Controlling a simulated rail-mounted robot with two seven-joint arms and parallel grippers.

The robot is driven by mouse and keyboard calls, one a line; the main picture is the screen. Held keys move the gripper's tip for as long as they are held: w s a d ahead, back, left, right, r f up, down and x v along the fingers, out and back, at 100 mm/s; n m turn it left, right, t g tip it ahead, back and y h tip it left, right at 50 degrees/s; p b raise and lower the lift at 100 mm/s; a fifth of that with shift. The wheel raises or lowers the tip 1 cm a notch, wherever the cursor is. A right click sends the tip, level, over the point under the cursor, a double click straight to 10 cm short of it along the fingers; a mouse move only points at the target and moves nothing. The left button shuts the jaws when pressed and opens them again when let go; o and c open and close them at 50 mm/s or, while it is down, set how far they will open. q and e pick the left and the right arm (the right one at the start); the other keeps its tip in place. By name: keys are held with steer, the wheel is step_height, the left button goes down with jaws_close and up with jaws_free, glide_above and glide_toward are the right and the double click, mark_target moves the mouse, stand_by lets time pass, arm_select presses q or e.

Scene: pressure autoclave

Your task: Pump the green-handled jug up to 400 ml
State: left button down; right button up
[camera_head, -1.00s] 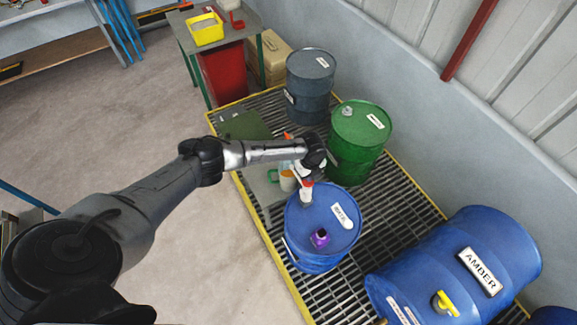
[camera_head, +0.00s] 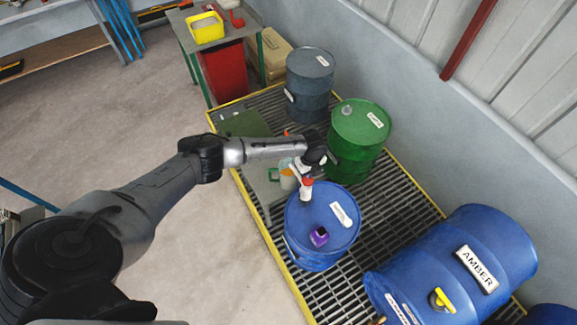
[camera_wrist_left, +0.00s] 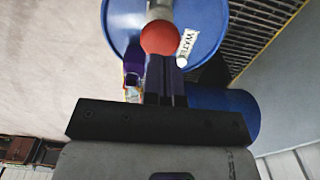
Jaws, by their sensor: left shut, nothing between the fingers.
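The jug (camera_head: 287,178) with a green handle stands on a grey stand left of the blue drum (camera_head: 318,215), partly hidden behind my left arm; its level cannot be read. A pump with a red knob (camera_head: 307,183) rises from the drum top. My left gripper (camera_head: 308,175) is above the knob, shut and empty. In the left wrist view the closed fingers (camera_wrist_left: 165,78) point at the red knob (camera_wrist_left: 160,38), close to it; contact cannot be told. The drum (camera_wrist_left: 120,20) there carries a label that seems to read WATER. My right gripper is out of view.
A green drum (camera_head: 357,140) and a grey drum (camera_head: 311,85) stand behind, on the yellow-edged grating (camera_head: 395,215). A lying blue AMBER drum (camera_head: 500,245) with a yellow tap is at right. Floor at left is clear.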

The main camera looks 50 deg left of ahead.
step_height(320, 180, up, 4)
steer(key=p, duration=0.4)
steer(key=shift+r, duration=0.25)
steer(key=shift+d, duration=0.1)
